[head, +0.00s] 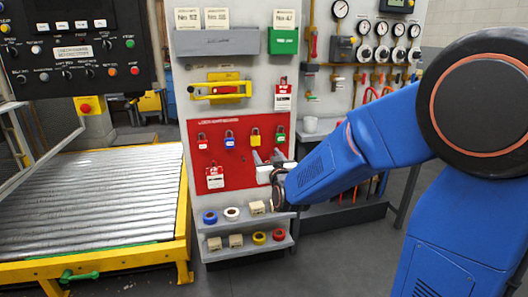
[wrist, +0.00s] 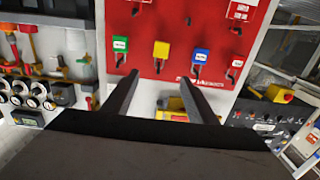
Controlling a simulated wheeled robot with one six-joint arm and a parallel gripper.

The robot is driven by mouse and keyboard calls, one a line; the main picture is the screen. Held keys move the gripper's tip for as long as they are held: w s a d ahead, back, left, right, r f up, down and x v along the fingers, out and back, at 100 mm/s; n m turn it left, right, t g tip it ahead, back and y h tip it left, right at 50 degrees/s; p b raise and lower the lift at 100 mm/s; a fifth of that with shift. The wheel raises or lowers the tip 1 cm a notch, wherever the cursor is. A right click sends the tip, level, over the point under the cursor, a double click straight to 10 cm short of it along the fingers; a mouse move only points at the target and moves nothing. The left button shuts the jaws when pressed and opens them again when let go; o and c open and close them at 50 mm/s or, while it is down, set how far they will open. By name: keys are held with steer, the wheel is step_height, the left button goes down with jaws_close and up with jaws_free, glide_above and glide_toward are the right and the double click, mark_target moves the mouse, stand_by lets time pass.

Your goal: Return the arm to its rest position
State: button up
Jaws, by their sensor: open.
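My blue arm (head: 345,155) reaches from the right side of the head view toward the red lock board (head: 232,172). My gripper (head: 267,157) is in front of the board's right part, just below the yellow padlock (head: 255,136) and green padlock (head: 280,135). In the wrist view my gripper (wrist: 160,77) has its two dark fingers spread, with nothing between them. The yellow padlock (wrist: 161,50) hangs just beyond the fingertips, with the green padlock (wrist: 120,46) and blue padlock (wrist: 200,57) beside it. I cannot tell the exact gap to the board.
Small shelves (head: 245,247) with tape rolls and pale blocks sit below the board. A roller conveyor (head: 90,205) with a yellow frame stands left, under a control panel (head: 75,45). Gauges and pipes (head: 375,50) are behind my arm. Grey floor (head: 330,255) is open in front.

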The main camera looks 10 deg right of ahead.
steer(key=s+d+f+g, duration=0.2)
steer(key=s+g, duration=0.2)
steer(key=s, duration=1)
steer(key=s+d+f+g, duration=0.2)
steer(key=s+f+g, duration=0.1)
steer(key=s, duration=1.1)
steer(key=s+d+f+g, duration=0.2)
steer(key=s+g, duration=0.4)
steer(key=s, duration=0.8)
steer(key=shift+d+f, duration=0.4)
steer(key=shift+d, duration=0.1)
